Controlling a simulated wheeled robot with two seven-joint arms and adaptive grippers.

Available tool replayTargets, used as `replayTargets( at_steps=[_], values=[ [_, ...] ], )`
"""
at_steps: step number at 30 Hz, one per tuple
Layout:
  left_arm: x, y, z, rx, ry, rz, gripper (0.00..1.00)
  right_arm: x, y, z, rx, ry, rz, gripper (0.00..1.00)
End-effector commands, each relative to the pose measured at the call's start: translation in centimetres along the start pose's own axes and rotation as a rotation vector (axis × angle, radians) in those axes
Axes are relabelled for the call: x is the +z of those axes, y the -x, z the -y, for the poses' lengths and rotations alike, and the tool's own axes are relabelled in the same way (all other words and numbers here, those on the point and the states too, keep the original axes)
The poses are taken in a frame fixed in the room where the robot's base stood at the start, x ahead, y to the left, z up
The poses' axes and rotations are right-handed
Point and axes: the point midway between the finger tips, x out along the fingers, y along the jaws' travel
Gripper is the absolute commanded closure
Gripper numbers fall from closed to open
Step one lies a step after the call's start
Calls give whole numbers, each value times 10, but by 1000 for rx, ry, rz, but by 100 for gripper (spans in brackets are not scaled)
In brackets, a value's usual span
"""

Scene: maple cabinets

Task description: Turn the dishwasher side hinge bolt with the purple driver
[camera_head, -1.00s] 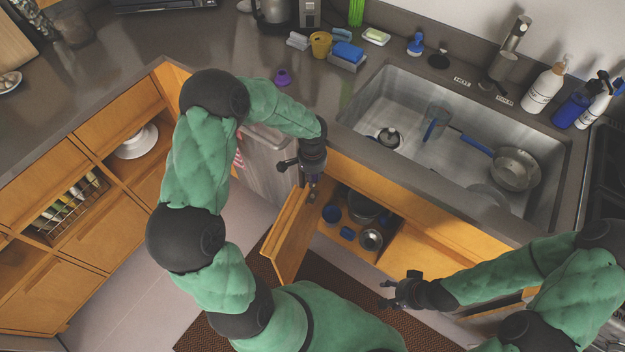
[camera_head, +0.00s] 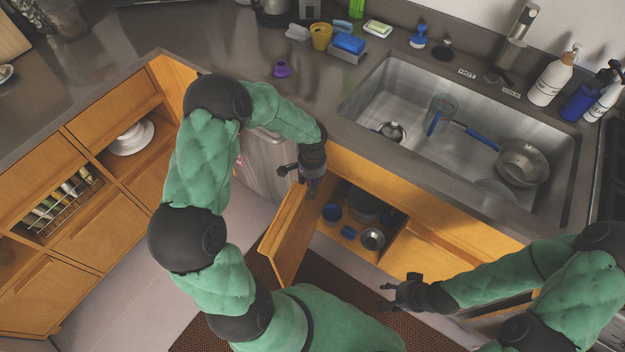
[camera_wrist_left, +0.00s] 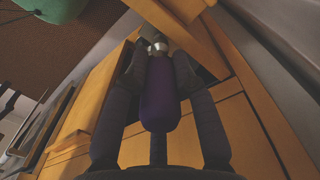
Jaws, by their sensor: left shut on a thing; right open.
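My left gripper (camera_head: 311,184) is shut on the purple driver. In the left wrist view the driver's purple handle (camera_wrist_left: 160,95) lies between the two dark fingers, with a metallic part (camera_wrist_left: 157,47) at its far end. That end points at the wood near the cabinet edge. The hinge bolt cannot be made out, and I cannot tell whether the driver touches it. In the head view the gripper is at the top of the open cabinet door (camera_head: 287,236), beside the grey dishwasher front (camera_head: 266,168). My right gripper (camera_head: 392,294) is open and empty before the cabinets.
The open cabinet under the sink (camera_head: 352,115) holds pots and cups (camera_head: 372,239). A small purple object (camera_head: 281,69) stands on the counter (camera_head: 240,45). Left cabinets (camera_head: 112,225) have open shelves. The floor (camera_head: 165,275) at left is clear.

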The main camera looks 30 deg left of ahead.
Motion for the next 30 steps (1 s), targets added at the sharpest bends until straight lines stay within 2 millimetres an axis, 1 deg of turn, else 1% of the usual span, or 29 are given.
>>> replayTargets(
  at_steps=[22,30],
  values=[
    [0,0,0,0,0,0,100,0,-1,0,0,0,0,46],
    [0,-10,0,0,0,0,100,0,-8,-3,0,0,0,46]
  ],
)
